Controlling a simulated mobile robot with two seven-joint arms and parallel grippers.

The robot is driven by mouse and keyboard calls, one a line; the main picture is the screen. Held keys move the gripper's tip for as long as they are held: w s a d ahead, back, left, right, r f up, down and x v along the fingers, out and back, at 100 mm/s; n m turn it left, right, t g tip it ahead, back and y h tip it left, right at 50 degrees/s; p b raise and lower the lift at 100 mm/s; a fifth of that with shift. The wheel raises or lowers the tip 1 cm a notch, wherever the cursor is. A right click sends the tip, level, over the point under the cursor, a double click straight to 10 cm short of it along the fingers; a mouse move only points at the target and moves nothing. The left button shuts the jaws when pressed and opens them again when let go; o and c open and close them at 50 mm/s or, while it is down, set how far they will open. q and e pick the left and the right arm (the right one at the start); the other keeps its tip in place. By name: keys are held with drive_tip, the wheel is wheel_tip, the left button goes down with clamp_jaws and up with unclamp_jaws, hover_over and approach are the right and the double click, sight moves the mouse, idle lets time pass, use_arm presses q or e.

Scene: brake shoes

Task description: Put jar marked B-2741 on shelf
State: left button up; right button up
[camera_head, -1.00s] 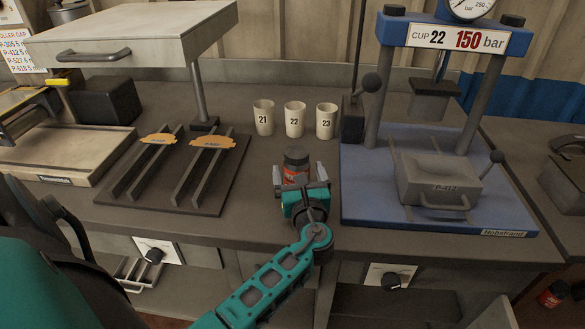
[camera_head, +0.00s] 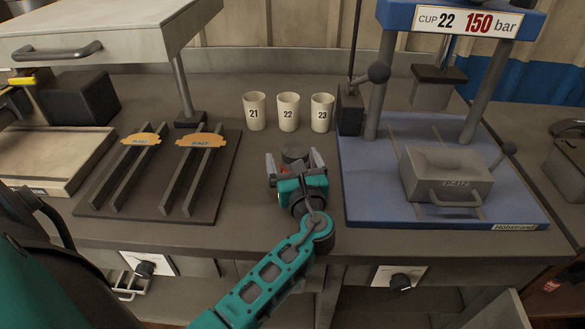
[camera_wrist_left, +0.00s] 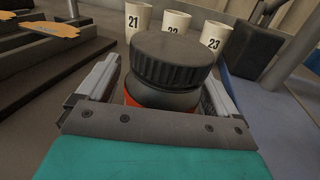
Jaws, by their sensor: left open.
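A jar with a dark ribbed lid (camera_head: 295,153) stands on the bench between the fingers of my left gripper (camera_head: 294,161). In the left wrist view the jar's lid (camera_wrist_left: 172,60) fills the middle, with a strip of red body below it. The gripper fingers are open, one on each side of the jar; whether either touches it I cannot tell. The palm hides most of the jar, and no marking on it can be read. My right gripper is not in view. No shelf can be clearly identified.
Cups marked 21 (camera_head: 254,112), 22 (camera_head: 288,112) and 23 (camera_head: 321,113) stand behind the jar. A blue press (camera_head: 360,205) is close on the right. A slotted dark rack (camera_head: 222,185) is on the left. A partly hidden red item (camera_head: 551,285) shows low at right.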

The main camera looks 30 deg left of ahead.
use_arm(q)
drive_tip(key=shift+d, duration=0.1)
drive_tip(key=c, duration=1.3)
drive_tip(key=shift+o, duration=0.2)
drive_tip(key=shift+r, duration=0.15)
